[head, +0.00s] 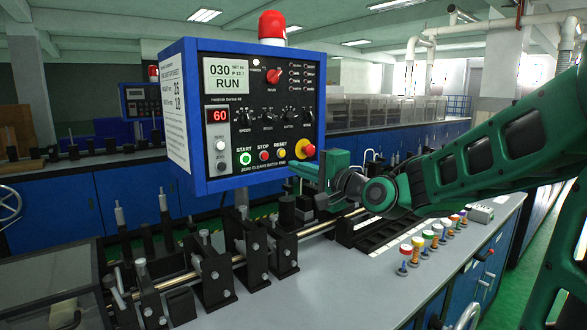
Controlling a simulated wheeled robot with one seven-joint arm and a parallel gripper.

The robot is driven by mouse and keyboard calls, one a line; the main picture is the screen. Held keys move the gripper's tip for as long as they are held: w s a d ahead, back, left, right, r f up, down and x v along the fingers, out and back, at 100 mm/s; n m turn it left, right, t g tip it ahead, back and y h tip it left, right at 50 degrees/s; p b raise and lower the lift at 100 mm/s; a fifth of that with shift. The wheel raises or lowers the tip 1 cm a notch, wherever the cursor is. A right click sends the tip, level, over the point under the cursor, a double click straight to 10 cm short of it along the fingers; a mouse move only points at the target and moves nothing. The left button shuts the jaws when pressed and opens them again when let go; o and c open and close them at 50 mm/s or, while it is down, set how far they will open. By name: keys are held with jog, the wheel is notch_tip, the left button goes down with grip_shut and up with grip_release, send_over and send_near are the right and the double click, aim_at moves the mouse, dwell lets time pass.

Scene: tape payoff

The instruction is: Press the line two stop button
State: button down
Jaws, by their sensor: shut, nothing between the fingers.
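My gripper (301,171) is shut and empty, just below and right of the button row, near the box's lower right corner. It appears apart from the STOP button. I cannot read a line number on this box.
A second, similar box (140,101) stands farther back at left. Black fixtures with a metal rod (325,228) run along the bench below the box. Several coloured-top pegs (405,258) stand at right. The bench front (330,290) is clear.

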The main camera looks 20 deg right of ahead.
aim_at(266, 157)
jog(key=x, duration=1.2)
jog(key=shift+w+f, duration=0.1)
